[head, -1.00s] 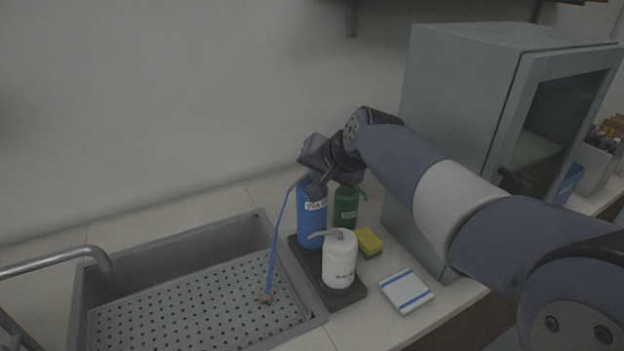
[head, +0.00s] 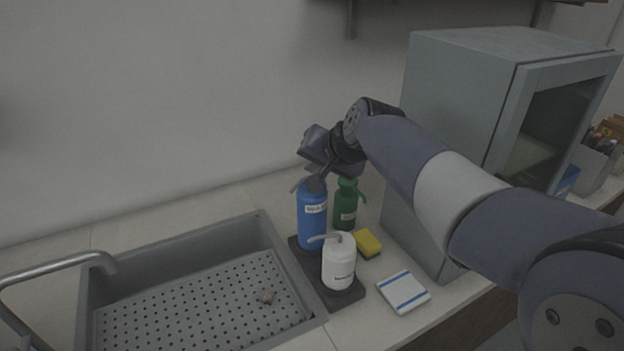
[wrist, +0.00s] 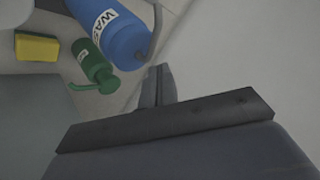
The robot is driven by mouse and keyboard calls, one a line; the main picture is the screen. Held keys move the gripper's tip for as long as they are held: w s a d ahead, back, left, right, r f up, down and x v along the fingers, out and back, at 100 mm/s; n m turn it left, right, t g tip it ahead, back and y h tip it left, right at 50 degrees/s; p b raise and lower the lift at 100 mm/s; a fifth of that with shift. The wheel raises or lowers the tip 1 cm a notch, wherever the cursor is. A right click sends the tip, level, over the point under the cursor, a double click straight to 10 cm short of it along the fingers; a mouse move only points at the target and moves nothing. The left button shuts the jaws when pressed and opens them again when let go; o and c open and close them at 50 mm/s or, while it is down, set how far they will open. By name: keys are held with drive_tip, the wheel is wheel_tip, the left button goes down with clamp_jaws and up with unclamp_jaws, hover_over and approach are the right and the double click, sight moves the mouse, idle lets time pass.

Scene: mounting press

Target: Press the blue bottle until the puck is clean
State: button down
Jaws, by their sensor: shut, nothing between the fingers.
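The blue bottle (head: 312,222), with a white label and a side spout, stands upright on a dark tray (head: 345,298) beside the sink. It also shows in the wrist view (wrist: 128,38). My gripper (head: 317,180) is shut and empty, fingers pointing down at the bottle's top. It also shows in the wrist view (wrist: 158,84). I cannot tell whether the fingertips touch the bottle. The puck (head: 266,296) lies on the perforated sink floor, small and greyish brown. Whether dirt remains on it is too small to tell. No stream shows from the spout.
A green bottle (head: 346,207) stands close right of the blue one, a white pump bottle (head: 339,265) in front. A yellow sponge (head: 367,244) and a blue-striped white pad (head: 403,292) lie to the right. A grey cabinet (head: 455,130) stands behind my arm.

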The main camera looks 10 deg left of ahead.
drive_tip(key=shift+r+p, duration=1.3)
drive_tip(key=shift+r, duration=0.7)
drive_tip(key=shift+f, duration=0.1)
